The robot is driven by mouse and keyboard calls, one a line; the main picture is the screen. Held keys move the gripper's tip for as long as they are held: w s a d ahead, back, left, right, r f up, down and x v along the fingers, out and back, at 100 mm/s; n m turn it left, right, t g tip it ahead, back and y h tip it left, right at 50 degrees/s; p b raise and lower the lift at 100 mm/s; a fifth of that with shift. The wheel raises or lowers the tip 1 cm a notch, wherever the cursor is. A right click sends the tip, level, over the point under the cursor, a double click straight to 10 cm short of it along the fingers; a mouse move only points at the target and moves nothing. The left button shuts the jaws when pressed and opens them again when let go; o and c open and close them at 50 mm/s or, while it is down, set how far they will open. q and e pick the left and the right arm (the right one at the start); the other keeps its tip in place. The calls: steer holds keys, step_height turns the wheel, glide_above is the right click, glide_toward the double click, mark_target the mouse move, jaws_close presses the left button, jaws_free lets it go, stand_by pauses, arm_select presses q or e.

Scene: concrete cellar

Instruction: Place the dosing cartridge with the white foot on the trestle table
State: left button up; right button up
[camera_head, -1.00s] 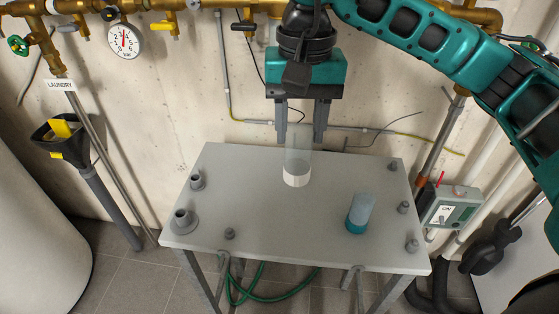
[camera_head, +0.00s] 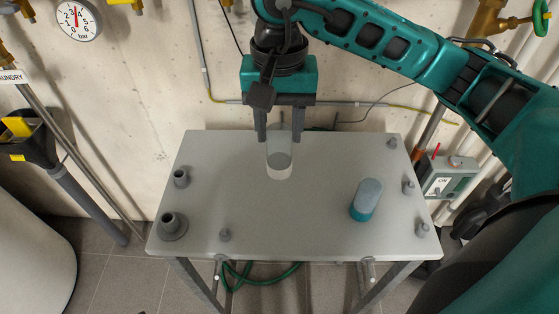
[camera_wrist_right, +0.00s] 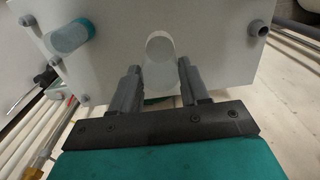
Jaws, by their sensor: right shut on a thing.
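The dosing cartridge with the white foot (camera_head: 280,164) is a clear cylinder with a whitish lower end. It is upright over the back middle of the grey trestle table (camera_head: 255,215). My right gripper (camera_head: 280,137) is shut on its upper part, one finger on each side. The cartridge also shows between the fingers in the right wrist view (camera_wrist_right: 160,46). I cannot tell whether its foot touches the tabletop. My left gripper is not in view.
A similar cartridge with a teal foot (camera_head: 367,200) stands right of centre on the table. Grey pipe fittings, such as a flanged one (camera_head: 172,228) at front left, stand near both side edges. The tabletop's middle is clear. The wall with pipes is close behind.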

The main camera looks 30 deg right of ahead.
mark_target(279, 159)
step_height(279, 159, down, 3)
steer(key=shift+f, duration=2.2)
steer(key=shift+f+b, duration=0.1)
steer(key=shift+b, duration=0.3)
steer(key=o, duration=0.7)
steer(key=shift+f, duration=0.15)
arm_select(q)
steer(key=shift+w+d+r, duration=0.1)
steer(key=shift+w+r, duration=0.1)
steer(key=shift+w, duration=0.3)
arm_select(e)
steer(key=o, duration=0.5)
